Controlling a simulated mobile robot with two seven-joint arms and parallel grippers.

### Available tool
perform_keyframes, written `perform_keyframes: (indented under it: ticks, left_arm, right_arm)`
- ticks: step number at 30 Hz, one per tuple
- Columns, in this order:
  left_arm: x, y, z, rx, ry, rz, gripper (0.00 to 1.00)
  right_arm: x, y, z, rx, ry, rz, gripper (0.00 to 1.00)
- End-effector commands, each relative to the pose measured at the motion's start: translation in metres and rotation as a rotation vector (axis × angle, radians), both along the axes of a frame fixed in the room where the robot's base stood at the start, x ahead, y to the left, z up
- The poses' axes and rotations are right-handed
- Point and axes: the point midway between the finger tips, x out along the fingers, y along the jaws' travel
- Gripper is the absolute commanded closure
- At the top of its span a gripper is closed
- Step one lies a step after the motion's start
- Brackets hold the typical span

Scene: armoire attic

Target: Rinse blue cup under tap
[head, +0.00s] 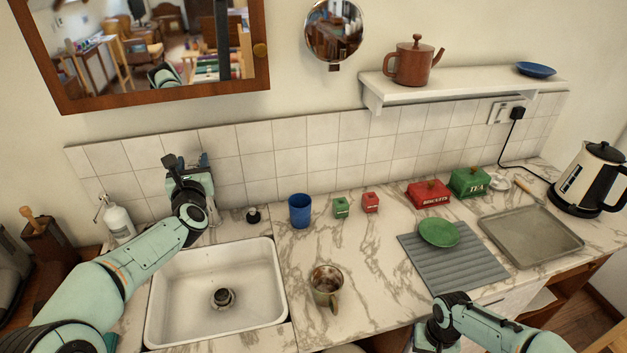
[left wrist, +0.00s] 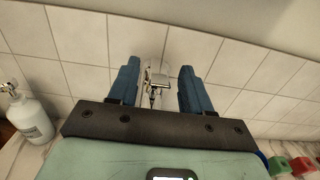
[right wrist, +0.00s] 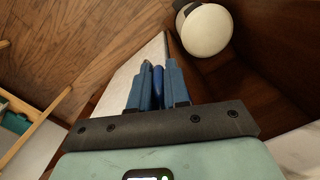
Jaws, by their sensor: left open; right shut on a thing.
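The blue cup (head: 300,210) stands upright on the marble counter, right of the sink's back corner. Neither gripper is near it. My left gripper (head: 186,172) is open at the wall behind the white sink (head: 155,305). In the left wrist view the chrome tap (left wrist: 155,80) shows between its spread fingers; I cannot tell whether they touch it. In the head view the arm mostly hides the tap. My right gripper (right wrist: 152,85) is low at the counter's front edge, shut on a narrow blue thing (right wrist: 157,82) that I cannot identify.
A metal mug (head: 326,285) stands right of the sink. A soap bottle (head: 118,222) stands at its back left. Small green (head: 341,207) and red (head: 370,202) boxes sit right of the cup. A green plate (head: 438,232) lies on a grey ribbed mat (head: 455,268).

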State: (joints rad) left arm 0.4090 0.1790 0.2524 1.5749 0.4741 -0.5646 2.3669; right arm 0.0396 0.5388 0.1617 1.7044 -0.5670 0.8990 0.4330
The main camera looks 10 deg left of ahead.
Motion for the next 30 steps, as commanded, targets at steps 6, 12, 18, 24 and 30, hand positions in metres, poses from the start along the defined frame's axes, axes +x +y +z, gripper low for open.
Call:
perform_keyframes:
  ticks: [6, 12, 18, 24, 30]
  left_arm:
    - [0.02, 0.011, 0.001, -0.001, 0.0, 0.0, 0.51]
    - [0.024, 0.014, 0.0, 0.0, 0.001, 0.0, 0.51]
    - [0.024, 0.013, 0.0, 0.0, 0.001, 0.0, 0.64]
    - [0.024, 0.013, 0.0, 0.0, 0.001, 0.0, 1.0]
    - [0.023, 0.013, -0.003, 0.004, -0.006, 0.0, 1.0]
  right_arm:
    - [0.003, 0.0, 0.013, 0.0, -0.006, 0.0, 1.0]
    - [0.004, 0.0, 0.014, 0.0, -0.006, 0.0, 1.0]
    - [0.003, 0.0, 0.014, 0.0, -0.006, 0.0, 1.0]
    - [0.003, 0.0, 0.014, 0.0, -0.006, 0.0, 1.0]
    - [0.001, 0.0, 0.005, 0.0, -0.003, 0.0, 1.0]
